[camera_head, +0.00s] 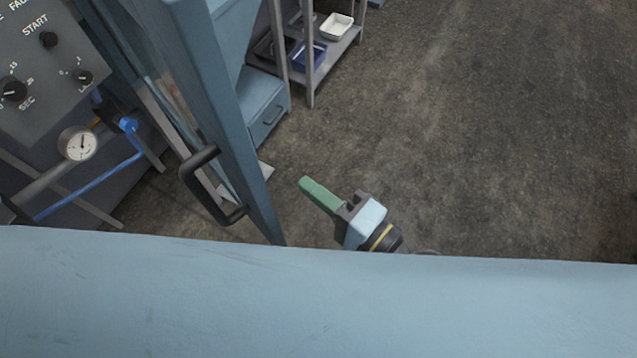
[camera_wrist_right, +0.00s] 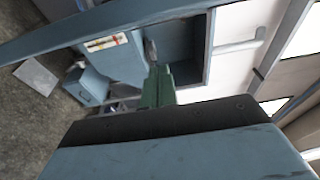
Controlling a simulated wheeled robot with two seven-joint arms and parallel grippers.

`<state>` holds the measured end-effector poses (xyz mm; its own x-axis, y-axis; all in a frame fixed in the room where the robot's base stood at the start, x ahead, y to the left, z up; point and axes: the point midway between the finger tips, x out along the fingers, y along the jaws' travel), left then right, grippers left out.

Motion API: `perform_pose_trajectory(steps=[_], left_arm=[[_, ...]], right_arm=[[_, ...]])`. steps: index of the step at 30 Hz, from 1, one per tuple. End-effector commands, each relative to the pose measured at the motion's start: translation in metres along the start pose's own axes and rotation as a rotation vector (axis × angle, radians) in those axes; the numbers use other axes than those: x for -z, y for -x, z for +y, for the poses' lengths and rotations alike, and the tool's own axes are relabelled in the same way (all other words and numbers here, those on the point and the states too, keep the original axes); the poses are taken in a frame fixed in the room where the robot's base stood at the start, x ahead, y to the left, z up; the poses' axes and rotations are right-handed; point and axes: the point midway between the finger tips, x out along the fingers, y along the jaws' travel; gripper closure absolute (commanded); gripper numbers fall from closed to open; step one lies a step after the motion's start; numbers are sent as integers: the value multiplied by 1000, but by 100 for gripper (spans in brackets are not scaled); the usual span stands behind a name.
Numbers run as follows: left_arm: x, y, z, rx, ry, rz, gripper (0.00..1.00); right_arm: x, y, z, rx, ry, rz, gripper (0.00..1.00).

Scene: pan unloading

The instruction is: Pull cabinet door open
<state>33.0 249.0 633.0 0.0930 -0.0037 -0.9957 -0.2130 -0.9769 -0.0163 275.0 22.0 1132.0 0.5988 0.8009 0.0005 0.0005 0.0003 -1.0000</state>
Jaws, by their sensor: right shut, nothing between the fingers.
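The cabinet door (camera_head: 235,130) is a blue-framed panel that stands ajar in the head view, its edge toward me. A dark handle (camera_head: 205,187) is fixed on its left face. My right gripper (camera_head: 305,183), with green fingers, is to the right of the door edge, apart from the handle. Its fingers are shut together and empty. In the right wrist view the green fingers (camera_wrist_right: 158,80) point toward a blue frame and an open, box-like space. My left gripper is not in view.
A control panel (camera_head: 40,65) and a pressure gauge (camera_head: 78,144) are at the left. A shelf (camera_head: 335,45) with trays and a blue drawer unit (camera_head: 265,105) stand behind the door. Open concrete floor (camera_head: 480,130) lies to the right. A broad blue surface (camera_head: 320,305) fills the bottom.

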Motion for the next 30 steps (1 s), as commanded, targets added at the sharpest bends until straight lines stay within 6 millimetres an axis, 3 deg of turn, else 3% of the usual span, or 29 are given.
perform_pose_trajectory(steps=[5,12,21,30], left_arm=[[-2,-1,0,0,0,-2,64],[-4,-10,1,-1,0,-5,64],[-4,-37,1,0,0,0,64],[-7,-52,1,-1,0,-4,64]], right_arm=[[6,2,1,-1,4,-1,100],[32,15,3,-3,3,-5,100],[0,71,5,-4,-2,-6,100],[-13,97,1,-1,0,-4,100]])
